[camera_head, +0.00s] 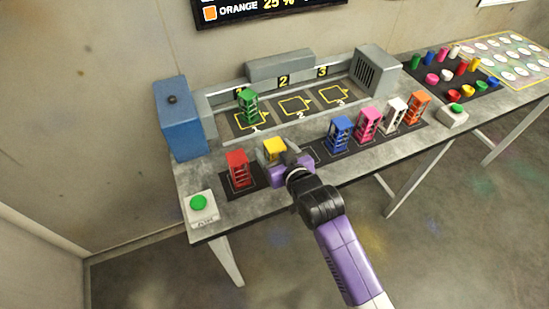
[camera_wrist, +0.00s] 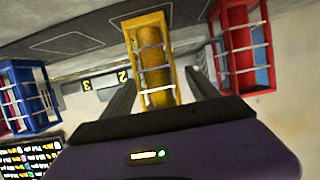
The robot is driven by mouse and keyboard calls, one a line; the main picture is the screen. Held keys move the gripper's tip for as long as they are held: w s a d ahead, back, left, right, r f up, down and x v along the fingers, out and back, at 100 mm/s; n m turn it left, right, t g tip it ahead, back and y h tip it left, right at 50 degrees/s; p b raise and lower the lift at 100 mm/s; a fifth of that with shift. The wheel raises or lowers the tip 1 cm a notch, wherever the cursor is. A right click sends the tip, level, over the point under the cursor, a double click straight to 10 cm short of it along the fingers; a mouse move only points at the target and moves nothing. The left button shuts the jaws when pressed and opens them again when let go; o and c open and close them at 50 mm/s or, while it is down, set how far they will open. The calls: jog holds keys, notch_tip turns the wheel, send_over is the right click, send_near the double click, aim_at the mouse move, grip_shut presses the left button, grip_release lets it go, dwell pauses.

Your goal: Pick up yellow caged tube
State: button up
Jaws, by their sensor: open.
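The yellow caged tube (camera_head: 274,147) stands on the dark strip at the front of the table, between the red caged tube and an empty spot. My purple gripper (camera_head: 281,155) is right at it and hides its lower part in the head view. In the wrist view the yellow caged tube (camera_wrist: 152,62) lies between the two dark fingers (camera_wrist: 160,92), with a gap on each side. My gripper is open. I cannot tell whether a finger touches the tube.
A red caged tube (camera_head: 238,169) stands close on the left. Blue (camera_head: 340,134), pink (camera_head: 368,125), white (camera_head: 395,115) and orange (camera_head: 417,108) ones stand to the right. A green one (camera_head: 247,106) stands behind, at spot 1. A green button (camera_head: 199,203) sits at the front left corner.

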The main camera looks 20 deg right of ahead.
jog(key=shift+x, duration=1.3)
jog(key=shift+c, duration=0.2)
grip_shut()
jog(key=shift+r, duration=0.1)
